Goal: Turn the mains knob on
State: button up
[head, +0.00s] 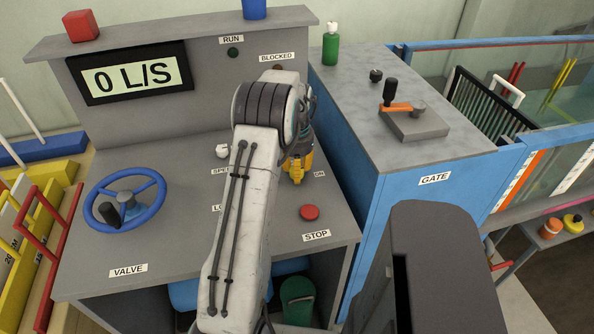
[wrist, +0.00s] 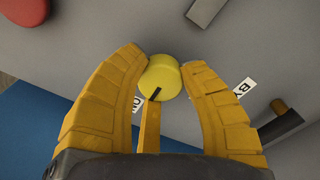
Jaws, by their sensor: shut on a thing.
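A round yellow knob (wrist: 160,78) with a short black mark on it sits between my fingertips in the wrist view. My gripper (wrist: 166,68) is shut on the knob, with one yellow finger on each side. The black mark slants down and to the left. A partly covered label ending in "ON" (wrist: 137,103) lies beside the left finger. In the head view my gripper (head: 297,168) points down at the grey console, and it hides the knob there.
A red STOP button (head: 310,212) is close in front of my gripper. A blue valve wheel (head: 125,199) is at the left of the console (head: 185,268). The display (head: 132,76) reads 0 L/S. The blue gate cabinet (head: 350,120) rises close on the right.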

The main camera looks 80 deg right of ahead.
jog(key=shift+a+f+m, duration=0.25)
jog(key=shift+m, duration=0.15)
jog(key=o, duration=1.2)
jog(key=shift+w+r, duration=0.1)
jog(key=shift+r, duration=0.05)
jog(key=shift+d, duration=0.1)
jog(key=shift+r, duration=0.1)
jog(key=shift+d+r, duration=0.1)
jog(key=shift+r, duration=0.35)
notch_tip(320, 180, up, 11)
